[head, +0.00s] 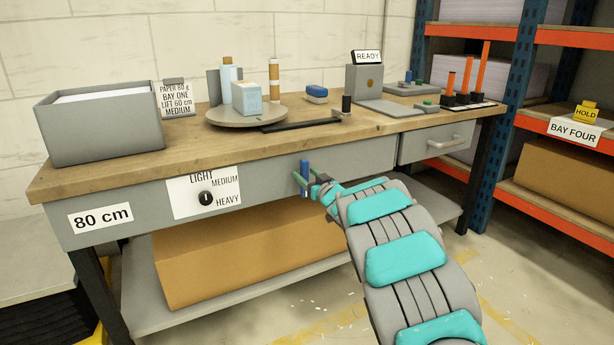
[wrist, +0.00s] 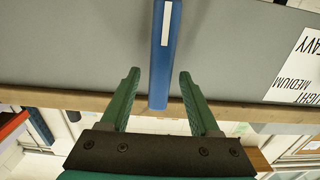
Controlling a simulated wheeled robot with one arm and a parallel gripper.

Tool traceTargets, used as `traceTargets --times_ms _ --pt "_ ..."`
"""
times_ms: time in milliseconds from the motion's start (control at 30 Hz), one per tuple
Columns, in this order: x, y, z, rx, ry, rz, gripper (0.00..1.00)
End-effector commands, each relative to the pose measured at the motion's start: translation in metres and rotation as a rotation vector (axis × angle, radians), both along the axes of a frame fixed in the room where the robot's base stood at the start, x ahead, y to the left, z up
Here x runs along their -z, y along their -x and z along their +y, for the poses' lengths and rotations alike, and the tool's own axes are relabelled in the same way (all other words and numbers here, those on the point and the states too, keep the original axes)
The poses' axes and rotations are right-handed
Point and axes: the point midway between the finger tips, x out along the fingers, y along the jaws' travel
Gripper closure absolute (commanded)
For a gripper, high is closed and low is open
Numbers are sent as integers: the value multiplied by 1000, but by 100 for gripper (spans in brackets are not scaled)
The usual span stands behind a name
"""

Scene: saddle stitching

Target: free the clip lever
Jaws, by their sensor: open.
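The blue clip lever (head: 304,167) stands out upright at the front face of the workbench, right of the weight dial. In the wrist view the lever (wrist: 161,60) is a blue bar with a white stripe. My gripper (head: 308,180) is at the lever, with its green fingers spread. In the wrist view the gripper (wrist: 158,74) has one finger on each side of the lever's lower end in the picture, with a visible gap to both. The lever's mounting is not clear in either view.
The grey bench front (head: 260,188) carries a dial (head: 206,198) marked light, medium and heavy. A drawer (head: 436,143) is to the right. A turntable (head: 246,115) with bottles and a grey bin (head: 100,125) stand on the top. A cardboard box (head: 230,255) sits below.

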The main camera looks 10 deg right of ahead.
Motion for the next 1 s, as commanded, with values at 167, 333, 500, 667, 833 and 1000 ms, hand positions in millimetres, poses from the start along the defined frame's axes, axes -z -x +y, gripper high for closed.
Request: traceTargets --times_ms 167,333,500,667,833,1000 --pt "0 0 0 0 0 0 42" --pt "0 0 0 0 0 0 61" --pt "0 0 0 0 0 0 80" --pt "1 0 0 0 0 1 98" --pt "1 0 0 0 0 1 100" --pt "1 0 0 0 3 0 100"
